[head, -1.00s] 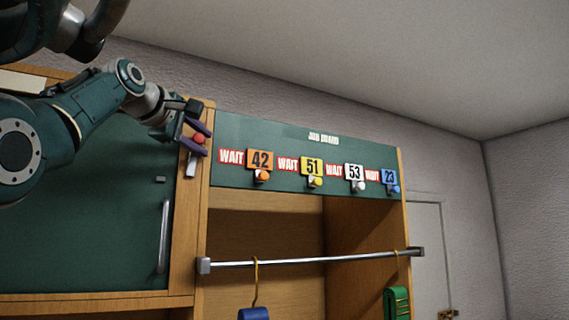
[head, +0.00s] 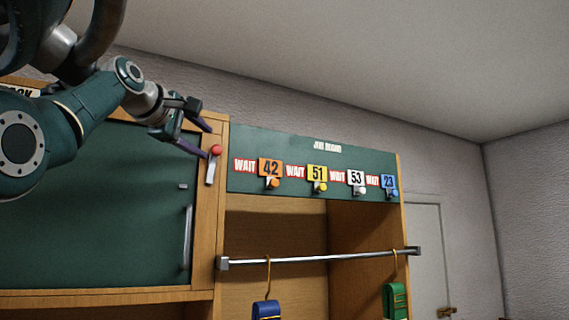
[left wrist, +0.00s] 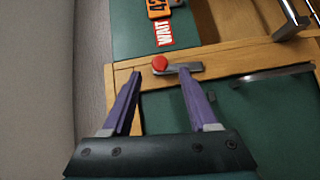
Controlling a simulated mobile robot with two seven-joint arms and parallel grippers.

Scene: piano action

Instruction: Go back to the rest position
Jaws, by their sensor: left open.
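My left gripper (head: 206,138) is open and empty in the head view, beside a red knob (head: 216,151) on a grey lever on the cabinet's wooden frame. In the left wrist view, its two purple fingers (left wrist: 160,82) are spread wide. The red knob (left wrist: 159,64) lies beyond the fingertips, apart from them, with its grey lever running to the right. In the head view the lever (head: 210,172) hangs down from the knob. My right gripper is in neither view.
The green job board (head: 330,145) carries several WAIT labels and number tags on knobs. A metal rail (head: 320,259) below it holds a blue hanging item (head: 266,310) and a green one (head: 394,300). A green panel with a handle (head: 187,240) is at the left.

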